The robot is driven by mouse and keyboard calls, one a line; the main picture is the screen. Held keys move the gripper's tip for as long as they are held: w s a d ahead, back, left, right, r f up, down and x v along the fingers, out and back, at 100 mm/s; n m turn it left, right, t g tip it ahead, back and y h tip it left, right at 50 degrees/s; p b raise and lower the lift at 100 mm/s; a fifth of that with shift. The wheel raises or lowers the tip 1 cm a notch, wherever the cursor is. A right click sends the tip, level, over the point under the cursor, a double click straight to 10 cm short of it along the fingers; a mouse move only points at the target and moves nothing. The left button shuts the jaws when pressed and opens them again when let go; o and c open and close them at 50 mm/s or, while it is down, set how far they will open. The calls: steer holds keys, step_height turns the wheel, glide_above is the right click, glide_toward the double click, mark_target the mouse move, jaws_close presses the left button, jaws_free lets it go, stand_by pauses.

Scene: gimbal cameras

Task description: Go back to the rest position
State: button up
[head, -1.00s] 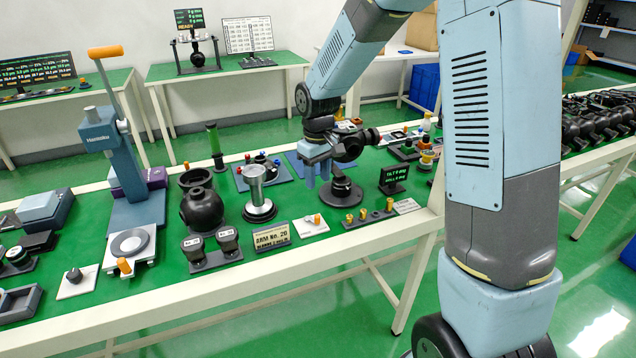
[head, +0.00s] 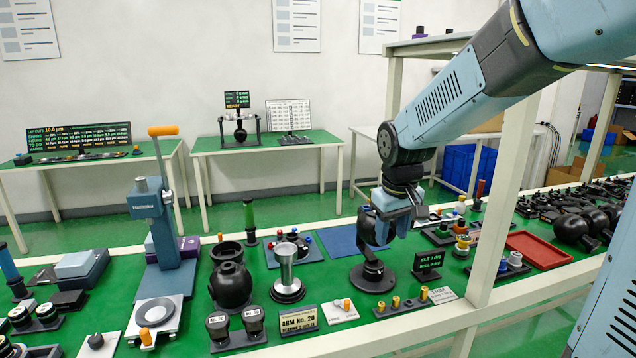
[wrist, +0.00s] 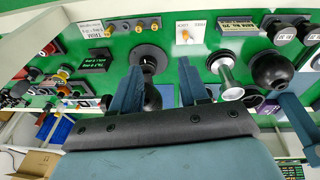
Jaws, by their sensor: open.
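My gripper (head: 392,232) hangs above the green bench, over the black stand (head: 372,274) with its round base. In the wrist view my gripper (wrist: 160,88) has its two blue-grey fingers wide apart, with nothing held between them. The stand's round base (wrist: 150,58) shows just beyond the left finger, and its dark rounded part (wrist: 152,97) lies behind the gap between the fingers. In the head view the gripper overlaps the top of the stand, and I cannot tell whether they touch.
A silver column (head: 287,268), a black ball-shaped vessel (head: 230,286) and a blue lever press (head: 155,215) stand to the left. A small display (head: 428,263) and a red tray (head: 538,250) are to the right. A shelf post (head: 505,190) rises close by the arm.

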steer(key=s+d+r+m+t, duration=0.1)
steer(key=s+d+r+m, duration=0.1)
steer(key=s, duration=0.7)
steer(key=s+d+r+m+t, duration=0.2)
steer(key=s+d+r, duration=0.3)
steer(key=s, duration=0.4)
steer(key=shift+s+d+r, duration=0.15)
steer(key=shift+d+r, duration=0.15)
steer(key=shift+r, duration=0.2)
stand_by(0.7)
steer(key=shift+c, duration=0.8)
